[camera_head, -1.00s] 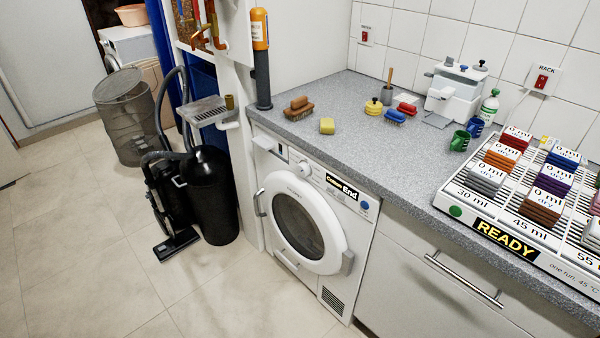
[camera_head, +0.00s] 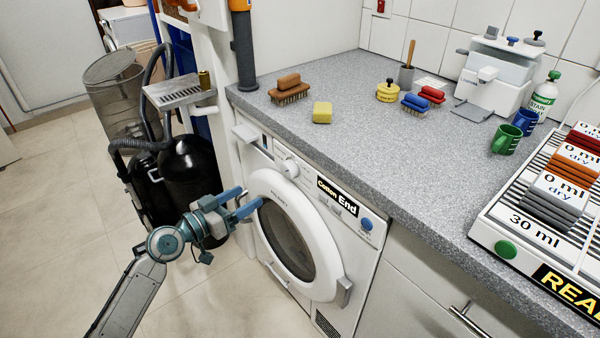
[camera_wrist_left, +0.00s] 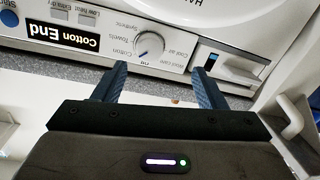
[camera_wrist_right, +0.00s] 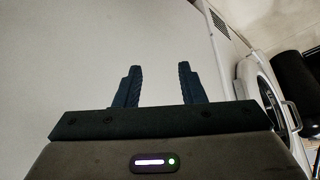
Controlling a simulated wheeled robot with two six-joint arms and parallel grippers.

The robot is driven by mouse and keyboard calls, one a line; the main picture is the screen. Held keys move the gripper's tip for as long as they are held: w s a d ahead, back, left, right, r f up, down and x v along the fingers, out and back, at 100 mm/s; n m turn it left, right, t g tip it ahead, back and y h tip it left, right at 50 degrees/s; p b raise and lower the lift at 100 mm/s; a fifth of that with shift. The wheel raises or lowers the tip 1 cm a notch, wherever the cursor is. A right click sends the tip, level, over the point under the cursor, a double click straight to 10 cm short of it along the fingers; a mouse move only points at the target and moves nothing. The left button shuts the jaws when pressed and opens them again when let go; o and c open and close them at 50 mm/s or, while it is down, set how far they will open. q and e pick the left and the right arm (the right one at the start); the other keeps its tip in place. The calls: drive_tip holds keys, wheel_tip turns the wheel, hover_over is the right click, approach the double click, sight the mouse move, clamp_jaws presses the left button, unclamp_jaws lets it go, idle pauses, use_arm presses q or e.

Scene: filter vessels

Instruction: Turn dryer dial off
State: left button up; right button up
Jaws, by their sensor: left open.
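The dryer (camera_head: 330,290) stands under the counter, with its round door closed. Its white dial (camera_head: 290,168) is on the front panel, left of the "Cotton End" display (camera_head: 338,193). In the left wrist view the dial (camera_wrist_left: 149,45) has printed settings around it, including Off, Cotton and Towels; its exact setting is hard to tell. My left gripper (camera_head: 248,201) is open and empty in front of the dryer, lower left of the dial and apart from it. My right gripper (camera_wrist_right: 159,75) shows only in its wrist view, open and empty.
A vacuum cleaner (camera_head: 190,165) stands left of the dryer, near a small metal shelf (camera_head: 178,92). The counter (camera_head: 340,130) above holds brushes, a yellow sponge (camera_head: 322,112), mugs and a rack (camera_head: 497,232). The floor at left front is clear.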

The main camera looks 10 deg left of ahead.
sight(285, 171)
use_arm(q)
drive_tip(key=shift+h, duration=0.4)
drive_tip(key=x, duration=0.3)
drive_tip(key=r+p+x, duration=0.1)
drive_tip(key=x, duration=0.7)
drive_tip(key=shift+s+d+r+p, duration=0.1)
drive_tip(key=shift+d+r+p, duration=0.25)
drive_tip(key=shift+d+r, duration=0.05)
use_arm(e)
drive_tip(key=r, duration=0.1)
drive_tip(key=s+d+r+g, duration=0.1)
drive_tip(key=r, duration=0.1)
drive_tip(key=shift+s+d+h, duration=0.2)
drive_tip(key=shift+h, duration=0.1)
drive_tip(key=shift+r, duration=0.1)
use_arm(q)
drive_tip(key=c, duration=1)
